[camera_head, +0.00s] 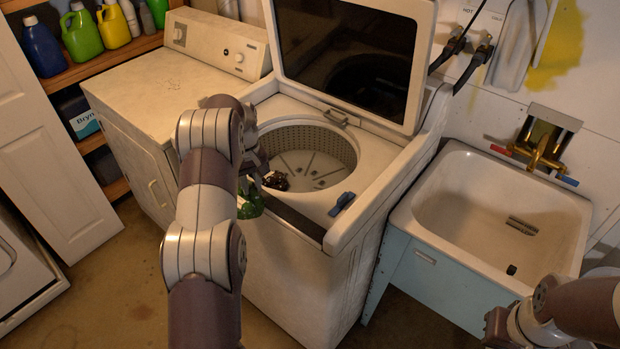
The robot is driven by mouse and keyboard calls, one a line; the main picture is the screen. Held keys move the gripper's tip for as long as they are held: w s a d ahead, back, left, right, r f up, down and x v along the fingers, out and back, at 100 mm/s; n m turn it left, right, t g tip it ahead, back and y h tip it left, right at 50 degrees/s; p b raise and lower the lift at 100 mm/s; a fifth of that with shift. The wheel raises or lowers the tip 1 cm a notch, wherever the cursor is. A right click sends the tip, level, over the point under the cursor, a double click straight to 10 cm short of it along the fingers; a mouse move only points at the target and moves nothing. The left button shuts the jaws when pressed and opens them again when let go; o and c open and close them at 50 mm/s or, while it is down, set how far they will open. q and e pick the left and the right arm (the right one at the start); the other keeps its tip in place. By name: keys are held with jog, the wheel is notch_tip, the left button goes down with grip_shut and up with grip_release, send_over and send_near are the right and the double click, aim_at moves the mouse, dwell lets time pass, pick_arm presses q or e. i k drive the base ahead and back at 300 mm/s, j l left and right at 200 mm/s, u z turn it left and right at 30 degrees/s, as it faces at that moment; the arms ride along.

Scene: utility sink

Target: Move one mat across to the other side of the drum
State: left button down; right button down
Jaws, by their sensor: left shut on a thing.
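The washer's drum (310,148) is open, with its perforated wall and base in view. A crumpled green cloth-like thing with a pale patch (250,206), probably a mat, is at the drum's front-left rim, partly behind my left arm. A dark brown crumpled thing (277,181), perhaps another mat, lies at the drum's left side. My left gripper (259,178) is over the left rim, shut on what looks like the green mat; the arm hides part of the grip. My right gripper (492,328) is at the lower right, away from the drum, its jaws unclear.
The washer lid (350,55) stands open behind the drum. A blue clip-like object (342,203) is on the front-right rim. A utility sink (455,215) with a brass tap (540,145) is to the right. A dryer (175,75) and bottle shelves are to the left.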

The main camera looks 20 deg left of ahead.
aim_at(327, 182)
jog(key=i+l, duration=0.15)
jog(key=i, duration=0.25)
jog(key=i+l, duration=0.2)
jog(key=i, duration=0.2)
jog(key=i+l, duration=0.15)
jog(key=i, duration=0.25)
